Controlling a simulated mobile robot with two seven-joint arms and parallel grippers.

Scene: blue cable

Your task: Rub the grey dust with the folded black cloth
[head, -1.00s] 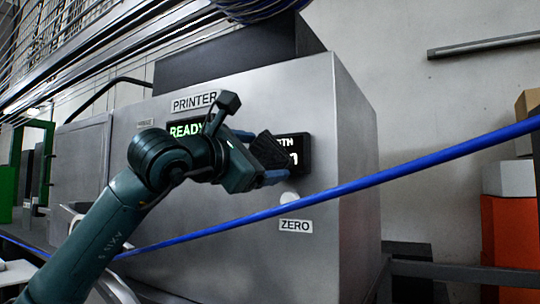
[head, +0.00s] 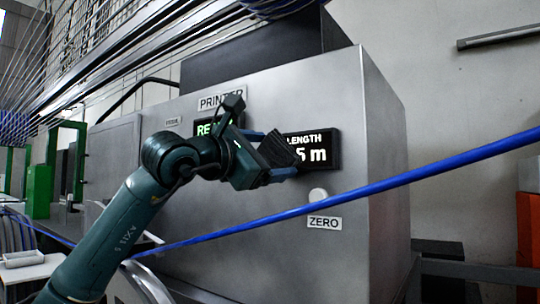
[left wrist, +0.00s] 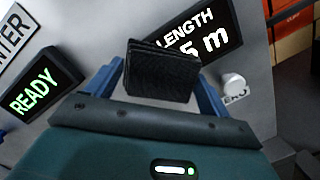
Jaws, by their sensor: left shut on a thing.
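The folded black cloth (left wrist: 160,72) is between the blue fingers of my left gripper (head: 274,155), which is shut on it. The cloth (head: 279,150) is in front of the left part of the LENGTH display (head: 318,150) on the printer. The display reads "LENGTH" and "5 m", with its left part hidden by the cloth and gripper. I cannot make out any grey dust on the display. Whether the cloth touches the display is not clear. My right gripper is not in view.
The grey printer cabinet (head: 340,240) fills the middle. A READY display (head: 208,128) is left of the gripper. A white round button (head: 318,194) sits above the ZERO label (head: 323,223). A taut blue cable (head: 400,180) crosses in front of the cabinet.

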